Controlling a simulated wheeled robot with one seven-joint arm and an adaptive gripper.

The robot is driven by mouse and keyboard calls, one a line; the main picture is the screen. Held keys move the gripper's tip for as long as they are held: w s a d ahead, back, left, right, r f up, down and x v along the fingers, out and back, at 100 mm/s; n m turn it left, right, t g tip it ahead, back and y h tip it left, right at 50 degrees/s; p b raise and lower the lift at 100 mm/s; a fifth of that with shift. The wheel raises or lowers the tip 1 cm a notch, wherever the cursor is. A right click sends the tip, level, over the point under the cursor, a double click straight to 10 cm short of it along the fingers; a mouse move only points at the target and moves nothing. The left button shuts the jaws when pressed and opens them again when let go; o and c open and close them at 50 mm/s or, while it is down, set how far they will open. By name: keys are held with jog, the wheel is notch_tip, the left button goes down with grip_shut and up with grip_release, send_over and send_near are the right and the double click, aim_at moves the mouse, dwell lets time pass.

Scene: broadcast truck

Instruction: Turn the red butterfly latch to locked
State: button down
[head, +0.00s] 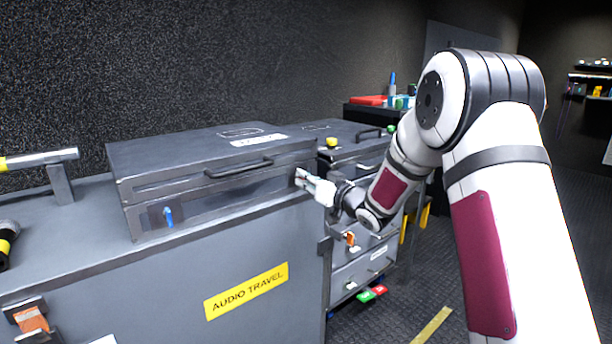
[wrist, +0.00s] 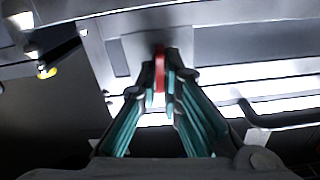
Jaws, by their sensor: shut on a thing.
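The red butterfly latch (wrist: 159,73) shows in the wrist view as a narrow red tab standing upright against a grey plate. My gripper (wrist: 160,88) has its two fingertips closed on either side of it, and only part of the red shows between them. In the head view my gripper (head: 302,180) is at the right end of the front face of the grey case (head: 220,192), and it hides the red latch there. A blue latch (head: 168,216) sits at the left end of the same face.
The case rests on a large grey trunk (head: 150,300) with a yellow AUDIO TRAVEL label (head: 246,291). A dark handle (head: 238,168) is on the case front, left of my gripper. A drawer unit (head: 362,262) stands to the right. Open floor lies at the lower right.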

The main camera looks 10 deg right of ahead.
jog(key=shift+w+d+m+p, duration=0.1)
jog(key=shift+m+p, duration=3.15)
jog(key=shift+m, duration=0.85)
jog(key=shift+w+d+m+p, duration=0.1)
jog(key=shift+m+p, duration=3.15)
jog(key=shift+m, duration=0.85)
jog(key=c, duration=1.8)
grip_release()
jog(key=shift+a, duration=0.1)
jog(key=shift+o, duration=0.2)
jog(key=shift+f, duration=0.2)
jog(key=v, duration=1.2)
jog(key=shift+r, duration=0.1)
